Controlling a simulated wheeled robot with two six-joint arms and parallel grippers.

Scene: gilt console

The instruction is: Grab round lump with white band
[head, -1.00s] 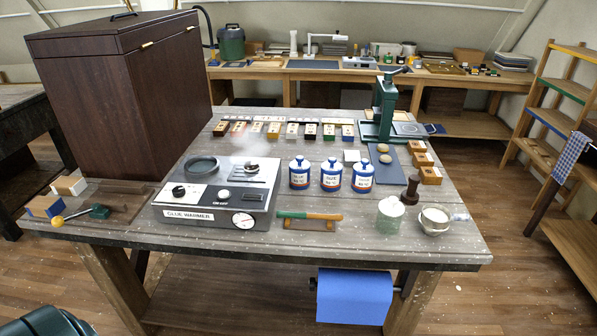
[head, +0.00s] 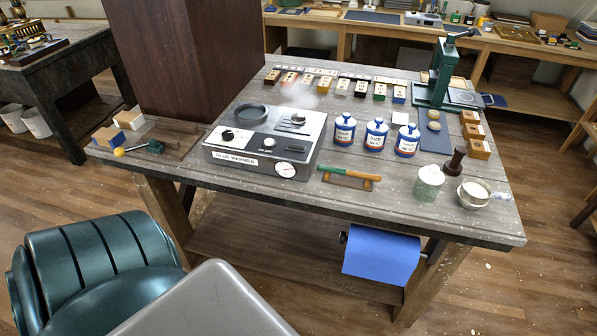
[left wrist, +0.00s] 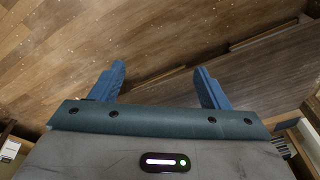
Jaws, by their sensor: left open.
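Two small round tan lumps, one (head: 433,114) behind the other (head: 433,126), lie on a dark blue mat (head: 436,143) at the right of the workbench in the head view. They are too small there to tell whether either has a white band. My left gripper (left wrist: 162,80) is open, its two blue fingers apart with nothing between them. In the left wrist view it is over wooden floor, with no lump in sight. No gripper fingers show in the head view, and my right gripper is not in view.
A glue warmer (head: 232,157), several white-blue jars (head: 375,136), a green-handled tool (head: 350,177), a glass jar (head: 428,184) and a dark stamp (head: 455,160) stand before or beside the mat. A green press (head: 437,75) rises behind it. A blue roll (head: 381,256) hangs under the bench's front edge.

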